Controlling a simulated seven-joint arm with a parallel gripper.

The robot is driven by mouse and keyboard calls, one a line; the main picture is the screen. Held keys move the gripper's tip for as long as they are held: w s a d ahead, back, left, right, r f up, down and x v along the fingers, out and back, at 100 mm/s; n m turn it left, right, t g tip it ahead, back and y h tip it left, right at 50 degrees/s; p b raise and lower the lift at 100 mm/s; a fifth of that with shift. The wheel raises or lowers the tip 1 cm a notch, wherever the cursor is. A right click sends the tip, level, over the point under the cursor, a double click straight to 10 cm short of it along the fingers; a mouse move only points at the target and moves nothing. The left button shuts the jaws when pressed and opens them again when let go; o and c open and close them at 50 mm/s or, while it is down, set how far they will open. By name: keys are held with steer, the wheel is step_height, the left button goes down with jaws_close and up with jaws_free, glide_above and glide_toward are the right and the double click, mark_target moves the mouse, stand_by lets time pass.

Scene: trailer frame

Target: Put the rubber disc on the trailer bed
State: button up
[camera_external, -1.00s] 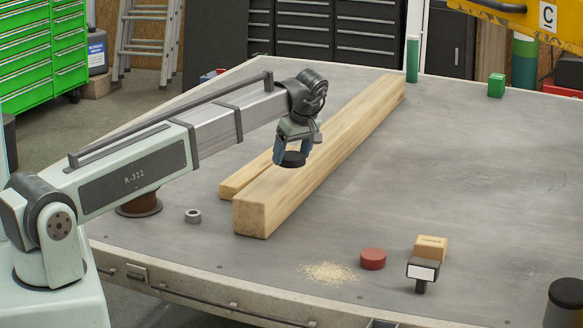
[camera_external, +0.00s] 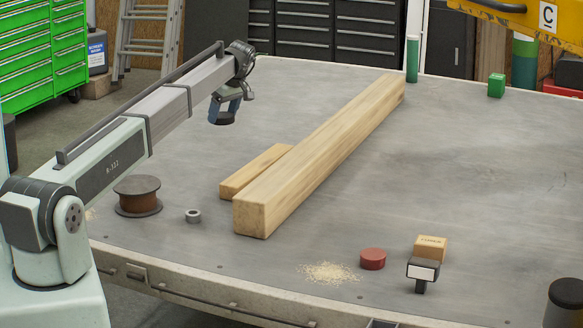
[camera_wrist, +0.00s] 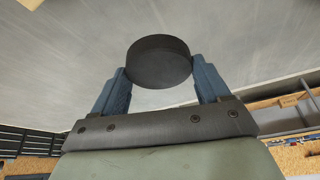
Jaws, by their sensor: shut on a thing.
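The rubber disc (camera_external: 222,117) is a short black cylinder, held between the blue fingers of my gripper (camera_external: 224,110). In the wrist view the disc (camera_wrist: 159,62) sits between the two fingertips, with my gripper (camera_wrist: 160,80) shut on it. The trailer bed (camera_external: 480,170) is a wide grey flat surface. The disc hangs above the bed's far left part, left of the long wooden beam; its exact height is hard to tell.
A long wooden beam (camera_external: 325,150) and a shorter block (camera_external: 255,172) lie mid-bed. The right side is largely clear.

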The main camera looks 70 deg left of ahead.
mark_target(232, 117)
steer(key=shift+s+a+f, duration=0.2)
steer(key=shift+s+a, duration=0.1)
steer(key=shift+a, duration=0.35)
steer(key=shift+s+a+f, duration=0.15)
steer(key=shift+s+a, duration=0.1)
steer(key=shift+a, duration=0.35)
step_height(232, 117, down, 3)
steer(key=shift+d+f, duration=0.1)
steer(key=shift+f, duration=5.55)
steer(key=shift+f, duration=0.15)
steer(key=o, duration=1.1)
steer(key=v, duration=1.2)
steer(key=shift+w, duration=0.15)
